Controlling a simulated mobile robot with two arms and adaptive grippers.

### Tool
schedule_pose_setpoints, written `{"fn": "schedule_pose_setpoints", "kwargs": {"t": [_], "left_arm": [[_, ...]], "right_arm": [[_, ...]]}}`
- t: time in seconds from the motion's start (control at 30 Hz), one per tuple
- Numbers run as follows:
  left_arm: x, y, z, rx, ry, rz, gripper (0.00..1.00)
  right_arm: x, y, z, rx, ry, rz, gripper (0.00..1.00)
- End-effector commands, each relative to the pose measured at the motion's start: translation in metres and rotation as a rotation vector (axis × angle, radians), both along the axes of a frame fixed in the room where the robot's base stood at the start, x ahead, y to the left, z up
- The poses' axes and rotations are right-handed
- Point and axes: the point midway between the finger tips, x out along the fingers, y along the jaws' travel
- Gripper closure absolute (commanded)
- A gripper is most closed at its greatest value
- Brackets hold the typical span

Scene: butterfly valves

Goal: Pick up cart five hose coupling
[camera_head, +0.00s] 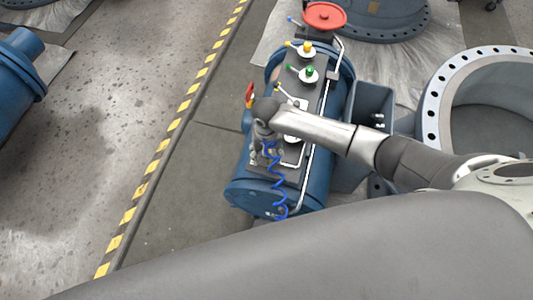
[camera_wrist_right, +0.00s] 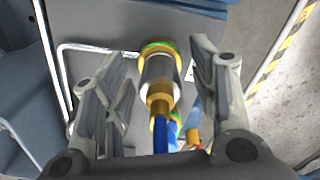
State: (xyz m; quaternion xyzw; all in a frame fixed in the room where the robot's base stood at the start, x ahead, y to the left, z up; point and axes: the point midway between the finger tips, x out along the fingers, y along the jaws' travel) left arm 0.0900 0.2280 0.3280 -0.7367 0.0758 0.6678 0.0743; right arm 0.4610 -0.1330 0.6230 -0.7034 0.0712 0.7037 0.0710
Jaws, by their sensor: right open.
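In the right wrist view the hose coupling (camera_wrist_right: 158,75) is a brass and silver cylinder with a green ring at its far end. A blue hose (camera_wrist_right: 160,138) runs from its near end. My right gripper (camera_wrist_right: 155,72) is open, with one finger on each side of the coupling and a visible gap on both sides. In the head view my right gripper (camera_head: 266,145) is over the lower part of the blue cart (camera_head: 258,195) and hides the coupling. The coiled blue hose (camera_head: 278,188) hangs beside it down the cart's front end. My left gripper is not in view.
The cart's top has a red handwheel (camera_head: 325,16), a yellow knob (camera_head: 307,47), a green knob (camera_head: 310,71) and a pale pipe rail (camera_head: 325,100). A large grey flange (camera_head: 435,95) stands at right. Open floor lies left, beyond a yellow-black stripe (camera_head: 165,145).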

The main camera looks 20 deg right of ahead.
Motion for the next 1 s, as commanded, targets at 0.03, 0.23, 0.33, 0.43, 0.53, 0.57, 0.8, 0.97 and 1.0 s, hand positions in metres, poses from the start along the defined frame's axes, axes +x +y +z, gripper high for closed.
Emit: {"fn": "schedule_pose_setpoints", "kwargs": {"t": [0.03, 0.23, 0.33, 0.43, 0.53, 0.57, 0.8, 0.97, 1.0], "left_arm": [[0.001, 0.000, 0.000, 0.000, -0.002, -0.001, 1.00], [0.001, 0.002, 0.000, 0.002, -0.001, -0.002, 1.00], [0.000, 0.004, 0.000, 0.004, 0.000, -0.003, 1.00], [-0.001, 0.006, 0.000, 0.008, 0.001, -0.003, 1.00], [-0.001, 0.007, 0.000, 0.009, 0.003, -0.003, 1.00], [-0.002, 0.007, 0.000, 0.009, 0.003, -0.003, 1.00], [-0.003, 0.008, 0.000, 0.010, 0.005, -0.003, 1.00], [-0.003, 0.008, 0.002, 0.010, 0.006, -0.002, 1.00], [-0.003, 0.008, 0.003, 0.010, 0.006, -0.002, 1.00]], "right_arm": [[0.000, 0.000, 0.000, 0.000, 0.000, 0.000, 0.46], [0.000, 0.000, 0.000, 0.000, -0.001, 0.000, 0.55], [0.000, 0.000, 0.000, 0.000, -0.001, 0.000, 0.68], [0.000, 0.000, 0.000, 0.000, -0.001, 0.000, 0.81], [0.000, 0.000, 0.001, 0.000, -0.001, 0.000, 0.94], [0.001, 0.000, 0.001, 0.000, -0.001, 0.000, 0.94], [0.001, 0.000, 0.002, 0.001, -0.002, 0.000, 0.94], [0.001, 0.000, 0.011, 0.002, -0.002, 0.000, 0.94], [0.001, 0.000, 0.016, 0.001, -0.003, 0.000, 0.94]]}}
